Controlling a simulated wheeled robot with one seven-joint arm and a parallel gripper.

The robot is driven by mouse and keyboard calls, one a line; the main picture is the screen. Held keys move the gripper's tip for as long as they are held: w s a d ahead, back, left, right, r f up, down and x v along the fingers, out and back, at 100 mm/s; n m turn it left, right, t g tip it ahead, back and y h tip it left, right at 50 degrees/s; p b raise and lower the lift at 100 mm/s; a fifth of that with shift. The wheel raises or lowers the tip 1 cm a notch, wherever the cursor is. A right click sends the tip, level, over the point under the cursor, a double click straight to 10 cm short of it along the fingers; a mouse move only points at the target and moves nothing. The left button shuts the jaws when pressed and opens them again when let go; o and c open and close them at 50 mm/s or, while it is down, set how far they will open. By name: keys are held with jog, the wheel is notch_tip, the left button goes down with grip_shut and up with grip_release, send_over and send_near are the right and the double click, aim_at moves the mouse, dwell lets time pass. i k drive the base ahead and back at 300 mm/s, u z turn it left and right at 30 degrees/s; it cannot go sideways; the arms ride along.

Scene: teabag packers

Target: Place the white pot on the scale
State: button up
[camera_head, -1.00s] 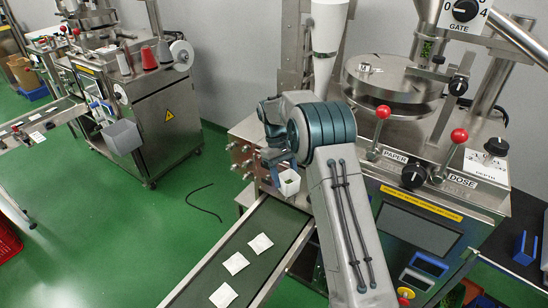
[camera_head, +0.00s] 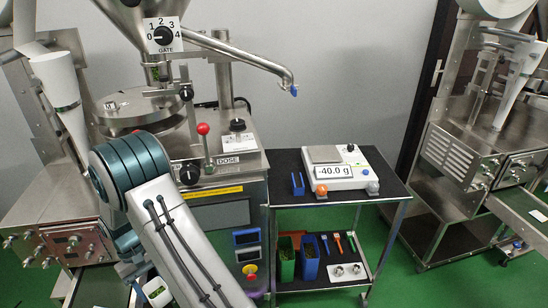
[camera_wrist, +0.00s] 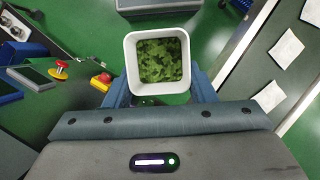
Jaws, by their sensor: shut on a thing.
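The white pot (camera_wrist: 131,66) is square and filled with green leaves in the wrist view. My gripper (camera_wrist: 160,92) is shut on it, with a blue finger at each side. The scale (camera_head: 345,181) stands on a black-topped cart to the right, well apart from the pot. Its display reads -40.0 g and its square metal plate (camera_head: 324,154) is empty.
The packing machine (camera_head: 226,165), with levers and a spout, stands between my arm and the cart (camera_head: 289,158). A blue holder (camera_head: 297,184) is left of the scale. Green and blue bins (camera_head: 309,262) and small tools are on the lower shelf. Another machine stands at the right.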

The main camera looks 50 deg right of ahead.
aim_at(324, 153)
jog(key=z, duration=0.05)
jog(key=k, duration=0.1)
jog(key=z, duration=1.55)
jog(key=i, duration=0.25)
jog(key=z, duration=0.65)
